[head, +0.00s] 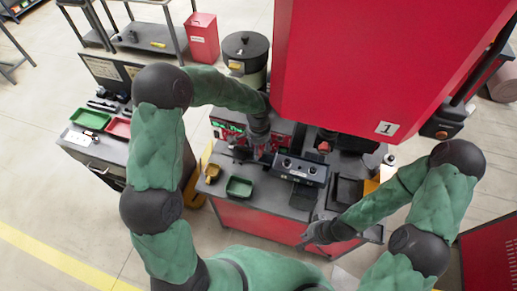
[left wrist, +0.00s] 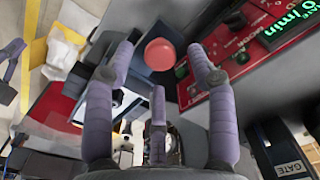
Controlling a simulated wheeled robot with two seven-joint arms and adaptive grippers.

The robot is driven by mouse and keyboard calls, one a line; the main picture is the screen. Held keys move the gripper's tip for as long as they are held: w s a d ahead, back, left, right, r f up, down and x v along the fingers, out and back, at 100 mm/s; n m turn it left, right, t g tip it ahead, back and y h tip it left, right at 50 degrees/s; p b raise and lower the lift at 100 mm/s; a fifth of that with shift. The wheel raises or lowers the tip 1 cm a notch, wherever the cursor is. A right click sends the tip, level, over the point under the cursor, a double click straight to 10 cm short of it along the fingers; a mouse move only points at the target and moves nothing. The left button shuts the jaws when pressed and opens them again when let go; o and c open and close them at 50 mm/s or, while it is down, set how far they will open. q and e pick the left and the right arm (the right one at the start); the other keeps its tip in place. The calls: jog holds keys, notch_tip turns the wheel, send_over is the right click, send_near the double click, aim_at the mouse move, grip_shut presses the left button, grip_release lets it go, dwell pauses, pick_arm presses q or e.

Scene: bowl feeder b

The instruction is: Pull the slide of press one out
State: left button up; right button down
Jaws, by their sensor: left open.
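Press one (head: 375,70) is the large red machine with a white "1" label (head: 387,128), standing over the dark worktop. In the left wrist view a red round knob (left wrist: 160,54) on a dark block lies between and beyond my left fingertips. I cannot tell for sure whether it belongs to the slide. My left gripper (head: 262,148) is open and empty, low over the worktop beside the red panel; its spread purple-grey fingers show in the left wrist view (left wrist: 158,72). My right gripper (head: 316,234) is at the worktop's front edge, its fingers too small to read.
A control box with knobs (head: 300,168) and a green tray (head: 239,187) are on the worktop. A red panel with a green display (left wrist: 285,25) is close on the right of my left gripper. A "GATE" label (left wrist: 290,168) shows lower right. A side bench (head: 95,148) holds trays.

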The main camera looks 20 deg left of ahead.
pick_arm(q)
jog(key=shift+f, duration=1.1)
grip_shut()
jog(key=shift+a, duration=0.15)
jog(key=a+b, duration=0.2)
jog(key=a, duration=1.7)
jog(key=shift+w, duration=0.35)
jog(key=shift+a+r, duration=0.1)
